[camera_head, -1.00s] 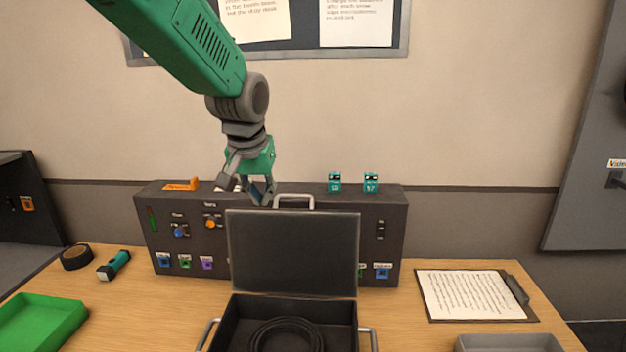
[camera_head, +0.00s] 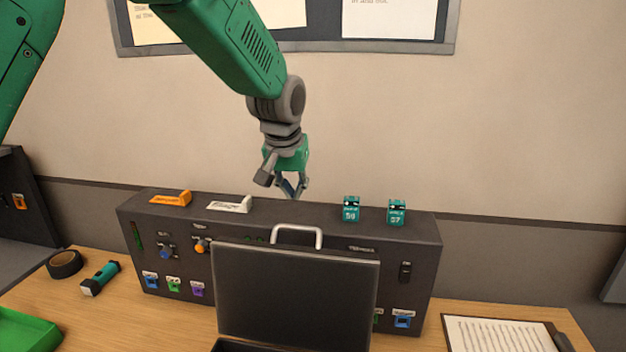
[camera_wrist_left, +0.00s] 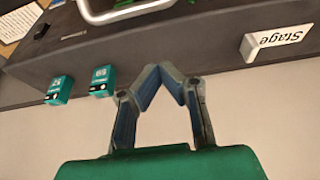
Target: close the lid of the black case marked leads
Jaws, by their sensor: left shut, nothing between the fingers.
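The black case's lid (camera_head: 295,295) stands open and upright in front of the dark control panel, with a light handle (camera_head: 298,232) behind its top edge. Only a sliver of the case body (camera_head: 240,346) shows at the bottom of the head view. I cannot read a "leads" mark on it. My left gripper (camera_head: 293,195) is shut and empty, above and behind the lid, over the panel's top. In the left wrist view its fingertips (camera_wrist_left: 160,68) meet, with the handle (camera_wrist_left: 125,8) beyond them. My right gripper is not in view.
The control panel (camera_head: 420,270) stands behind the lid. On its top are an orange sign (camera_head: 172,199), a "Stage" sign (camera_head: 230,204) and two teal packs (camera_head: 351,209).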

